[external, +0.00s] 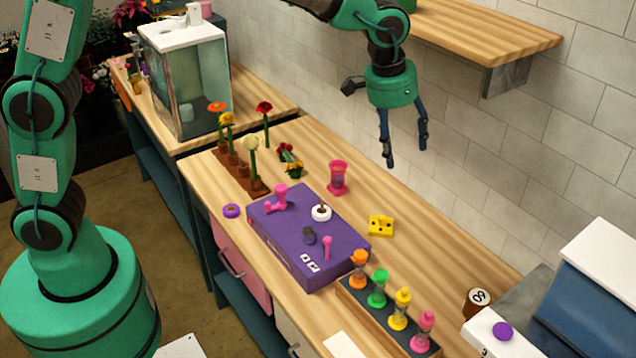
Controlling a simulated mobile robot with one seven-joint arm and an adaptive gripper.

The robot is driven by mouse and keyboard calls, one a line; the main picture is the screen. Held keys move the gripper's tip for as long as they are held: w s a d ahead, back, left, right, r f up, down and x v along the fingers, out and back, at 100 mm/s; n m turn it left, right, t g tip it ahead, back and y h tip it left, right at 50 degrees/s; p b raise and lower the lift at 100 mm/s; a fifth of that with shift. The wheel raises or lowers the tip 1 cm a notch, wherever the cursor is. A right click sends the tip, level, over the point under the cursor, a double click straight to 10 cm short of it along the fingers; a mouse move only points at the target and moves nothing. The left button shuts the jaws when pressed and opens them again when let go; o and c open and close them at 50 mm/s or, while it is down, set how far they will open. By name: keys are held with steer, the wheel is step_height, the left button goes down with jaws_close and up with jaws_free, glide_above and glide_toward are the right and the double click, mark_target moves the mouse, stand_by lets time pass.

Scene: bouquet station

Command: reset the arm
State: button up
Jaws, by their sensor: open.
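My gripper (405,145) hangs from my teal arm at the upper middle of the external view. Its two dark blue fingers point down and stand apart, with nothing between them. It is in the air over the back of the wooden counter (440,255), near the tiled wall. In the picture it is above and to the right of the pink hourglass-shaped thing (339,178), and clear of it.
A purple box (300,240) with small items on top stands mid-counter. Flowers stand in a wooden rack (235,175) to its left. Several coloured timers fill a rack (385,318) at front right. A wooden shelf (480,35) juts from the wall near my arm.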

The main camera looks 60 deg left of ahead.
steer(key=s+a+r+t+b, duration=0.1)
steer(key=s+a+r+b, duration=0.15)
steer(key=s+a, duration=0.65)
steer(key=s+a+r+t+b, duration=0.15)
steer(key=s+a+r, duration=0.25)
steer(key=s+a, duration=0.5)
steer(key=s+a+f+b, duration=0.2)
steer(key=s+a+f, duration=0.2)
steer(key=s, duration=0.7)
steer(key=s+a+f+n+b, duration=0.1)
steer(key=s+a+f+b, duration=0.2)
steer(key=s+a, duration=0.3)
steer(key=s+f, duration=0.1)
steer(key=s, duration=0.4)
steer(key=shift+a+y, duration=0.15)
steer(key=shift+y, duration=0.15)
steer(key=shift+f+t, duration=0.1)
steer(key=shift+t, duration=0.15)
step_height(320, 180, down, 12)
steer(key=b, duration=1.2)
steer(key=shift+o, duration=0.3)
